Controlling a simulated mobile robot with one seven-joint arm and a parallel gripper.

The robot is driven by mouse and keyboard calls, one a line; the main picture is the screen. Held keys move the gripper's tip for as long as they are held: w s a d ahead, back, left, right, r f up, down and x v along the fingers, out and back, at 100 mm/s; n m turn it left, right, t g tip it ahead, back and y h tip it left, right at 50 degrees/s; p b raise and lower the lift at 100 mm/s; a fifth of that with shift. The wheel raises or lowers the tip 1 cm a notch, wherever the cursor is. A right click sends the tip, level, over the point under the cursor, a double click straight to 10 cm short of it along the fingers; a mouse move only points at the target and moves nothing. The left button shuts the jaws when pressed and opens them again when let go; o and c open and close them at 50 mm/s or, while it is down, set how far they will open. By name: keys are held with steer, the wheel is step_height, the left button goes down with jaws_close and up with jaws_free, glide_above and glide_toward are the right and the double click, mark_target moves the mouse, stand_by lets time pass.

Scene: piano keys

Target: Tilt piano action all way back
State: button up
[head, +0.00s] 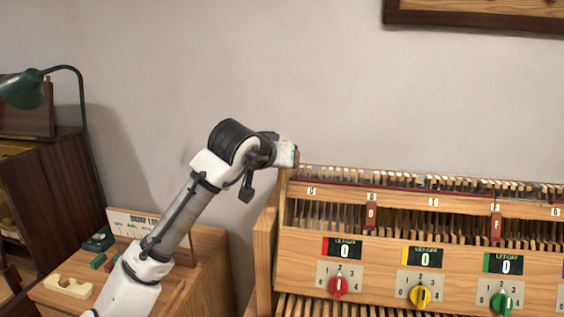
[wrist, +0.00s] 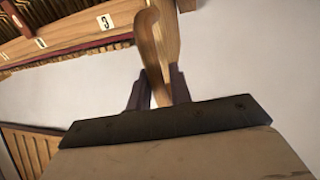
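The piano action (head: 355,193) is a long row of wooden hammers and parts in a wooden frame with a dark red rail, at the right of the head view. Its near-left end has an upright wooden end piece (wrist: 153,45), which shows in the wrist view. My gripper (head: 289,154) is at the top left corner of the action. In the wrist view the dark fingers of my gripper (wrist: 158,88) stand one on each side of the end piece and appear to press on it. The fingertips are hidden in the head view.
Below the action a wooden panel (head: 383,259) carries red, yellow and green knobs and let-off displays reading 0. A small wooden cabinet (head: 205,280) with tools stands left. A green lamp (head: 22,89) is far left. Bare wall (head: 330,90) lies behind the action.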

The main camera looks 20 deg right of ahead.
steer(key=shift+o, duration=1)
steer(key=shift+d+f, duration=0.1)
steer(key=b+v, duration=0.4)
steer(key=v, duration=1)
steer(key=shift+f, duration=0.1)
